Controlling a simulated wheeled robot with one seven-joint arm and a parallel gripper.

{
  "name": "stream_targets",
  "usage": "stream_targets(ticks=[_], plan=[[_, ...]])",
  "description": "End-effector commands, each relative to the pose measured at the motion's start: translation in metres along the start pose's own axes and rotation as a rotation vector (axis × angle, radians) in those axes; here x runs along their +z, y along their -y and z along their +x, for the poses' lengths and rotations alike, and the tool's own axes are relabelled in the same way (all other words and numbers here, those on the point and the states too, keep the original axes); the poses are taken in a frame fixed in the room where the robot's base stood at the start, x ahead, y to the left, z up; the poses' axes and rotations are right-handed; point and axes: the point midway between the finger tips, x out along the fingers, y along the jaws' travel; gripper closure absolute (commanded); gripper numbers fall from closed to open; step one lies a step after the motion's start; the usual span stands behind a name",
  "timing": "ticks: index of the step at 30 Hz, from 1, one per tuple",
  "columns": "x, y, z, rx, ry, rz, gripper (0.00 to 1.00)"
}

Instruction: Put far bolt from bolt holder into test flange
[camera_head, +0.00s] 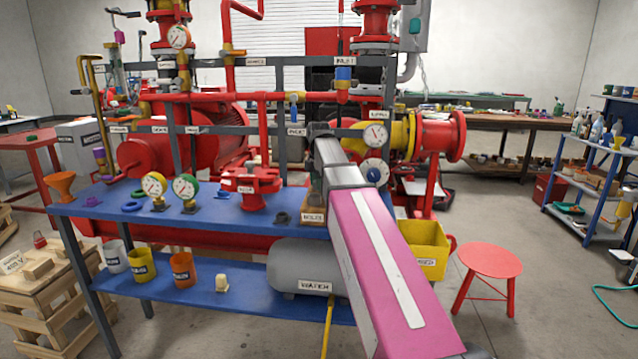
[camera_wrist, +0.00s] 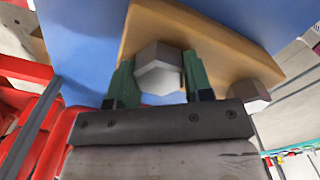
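The bolt holder is a wooden block (camera_wrist: 205,40) on the blue table; it also shows in the head view (camera_head: 313,216), partly behind my arm. In the wrist view one grey hex bolt (camera_wrist: 158,70) sits between the green fingertips of my gripper (camera_wrist: 160,84), which press close on both sides of its head. It appears to be still at the holder. A second hex bolt (camera_wrist: 250,94) stands to the right on the holder. My arm hides the gripper in the head view. The red test flange (camera_head: 256,187) stands on the table left of the holder.
Two gauges (camera_head: 154,187) (camera_head: 184,188) and blue rings (camera_head: 132,206) stand left on the blue table (camera_head: 225,212). A small dark part (camera_head: 282,218) lies between flange and holder. Red pipes and grey posts rise behind. A yellow bin (camera_head: 428,245) is at right.

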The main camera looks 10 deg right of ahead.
Motion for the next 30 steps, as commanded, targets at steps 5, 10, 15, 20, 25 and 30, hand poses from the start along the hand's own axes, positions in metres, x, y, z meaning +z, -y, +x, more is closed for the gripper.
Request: stream_targets(ticks=[5,10,15,20,25,30], plan=[[0.000,0.000,0.000,0.000,0.000,0.000,0.78],[0.000,0.000,-0.001,0.000,0.000,0.000,0.78],[0.000,-0.001,-0.006,0.001,0.000,0.000,0.78],[0.000,-0.001,-0.014,0.001,0.000,0.000,0.78],[0.000,0.000,-0.021,0.000,0.000,0.000,0.78],[0.000,0.000,-0.028,0.000,0.000,0.000,0.78]])
